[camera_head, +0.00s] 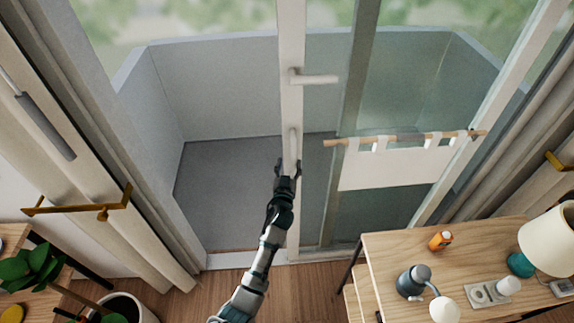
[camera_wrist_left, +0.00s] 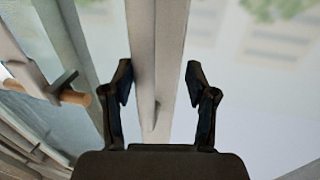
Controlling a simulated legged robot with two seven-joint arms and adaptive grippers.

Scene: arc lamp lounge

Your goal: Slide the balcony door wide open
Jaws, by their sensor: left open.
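The balcony door's white upright edge (camera_head: 291,60) stands near the middle of the head view, with greenish glass to its right. To its left, the view onto the grey balcony floor (camera_head: 225,190) looks clear and untinted. A lever handle (camera_head: 318,79) sticks out to the right from the upright, and a slim vertical pull (camera_head: 293,143) sits lower. My left gripper (camera_head: 288,168) is open at the lower end of that pull. In the left wrist view, its fingers (camera_wrist_left: 160,85) stand apart on either side of the white upright (camera_wrist_left: 158,40). My right gripper is out of view.
A rod with a white cloth (camera_head: 395,168) hangs across the glass at right. A wooden table (camera_head: 400,250) with lamps and small items stands at front right. Curtains flank both sides. Potted plants (camera_head: 120,310) stand at front left. Bare wood floor lies between.

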